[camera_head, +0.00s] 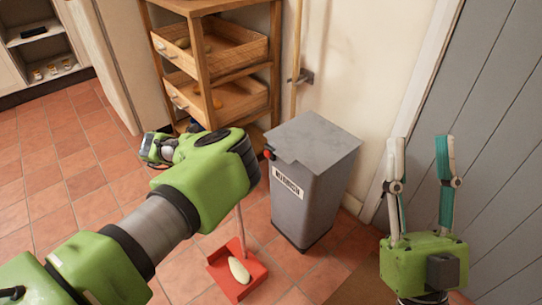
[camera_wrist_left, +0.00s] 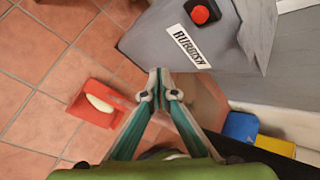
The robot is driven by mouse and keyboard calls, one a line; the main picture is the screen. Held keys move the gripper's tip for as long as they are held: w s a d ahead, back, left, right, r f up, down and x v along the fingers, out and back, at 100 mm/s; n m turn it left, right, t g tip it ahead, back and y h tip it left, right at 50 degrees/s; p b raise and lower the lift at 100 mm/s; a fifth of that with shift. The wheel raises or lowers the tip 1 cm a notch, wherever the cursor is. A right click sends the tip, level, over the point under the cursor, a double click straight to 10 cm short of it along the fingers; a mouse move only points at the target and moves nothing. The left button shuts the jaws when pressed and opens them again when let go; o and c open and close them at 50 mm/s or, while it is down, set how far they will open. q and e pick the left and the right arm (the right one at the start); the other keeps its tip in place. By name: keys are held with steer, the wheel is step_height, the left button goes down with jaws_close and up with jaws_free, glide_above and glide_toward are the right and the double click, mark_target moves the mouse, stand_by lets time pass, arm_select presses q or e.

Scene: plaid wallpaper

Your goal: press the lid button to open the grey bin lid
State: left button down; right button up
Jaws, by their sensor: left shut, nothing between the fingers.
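The grey bin (camera_head: 305,200) stands upright on the tiles with its flat lid (camera_head: 315,142) down. The red lid button (camera_head: 268,154) is at the bin's upper left front corner, above a white label. It also shows in the left wrist view (camera_wrist_left: 201,14) on a black base. My left gripper (camera_wrist_left: 160,82) is shut and empty, its tips in front of the bin, below the label and apart from the button in the picture. In the head view its fingers are hidden by my arm. My right gripper (camera_head: 420,139) is open and empty, right of the bin.
A red dustpan (camera_head: 254,268) with a pale oval object (camera_head: 239,271) lies on the floor before the bin. A wooden drawer rack (camera_head: 202,75) stands behind left. Blue (camera_wrist_left: 240,126) and yellow (camera_wrist_left: 276,146) objects show low right in the wrist view. Tiles at left are clear.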

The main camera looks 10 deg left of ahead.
arm_select(q)
steer(key=shift+d+r, duration=0.15)
steer(key=shift+d, duration=0.1)
arm_select(e)
steer(key=shift+s+r, duration=0.2)
